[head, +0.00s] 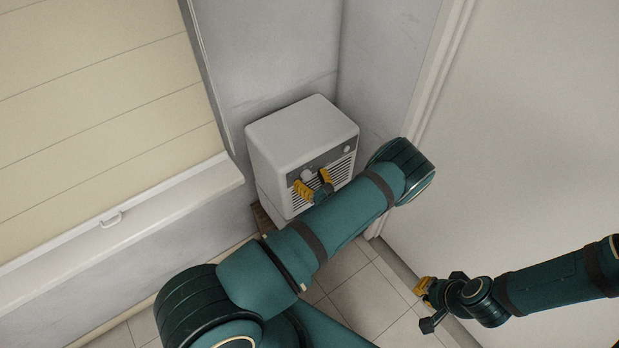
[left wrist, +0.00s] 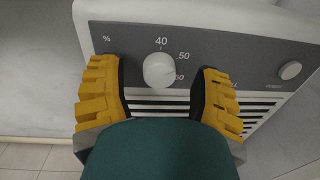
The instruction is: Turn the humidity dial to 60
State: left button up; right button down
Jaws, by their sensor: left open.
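The white dehumidifier-like box (head: 292,135) stands in the wall corner, its grey control panel facing me. The round white humidity dial (left wrist: 159,70) sits on that panel in the left wrist view, with a % mark and the numbers 40, 50 and 60 around it. The 60 is at its right edge, partly covered. I cannot clearly make out the dial's pointer. My left gripper (head: 314,181) is open at the panel. Its yellow-padded fingers (left wrist: 160,75) are on either side of the dial, with gaps between. My right gripper (head: 424,301) hangs away at the lower right, its opening unclear.
A second, smaller knob (left wrist: 290,70) is at the panel's right. A vent grille (left wrist: 145,106) runs below the dial. A window sill (head: 130,215) is on the left and a white door-like panel (head: 530,130) on the right. Tiled floor (head: 365,300) lies below.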

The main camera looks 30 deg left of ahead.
pick_arm(q)
jog(key=shift+w+a, duration=0.1)
jog(key=shift+a, duration=0.1)
grip_shut()
jog(key=shift+m, duration=0.4)
jog(key=shift+m+b, duration=0.4)
jog(key=shift+m, duration=0.6)
jog(key=m, duration=0.2)
jog(key=shift+m, duration=0.3)
jog(key=m+b, duration=0.1)
jog(key=m, duration=0.5)
jog(key=shift+w+g, duration=0.15)
jog(key=shift+g, duration=0.25)
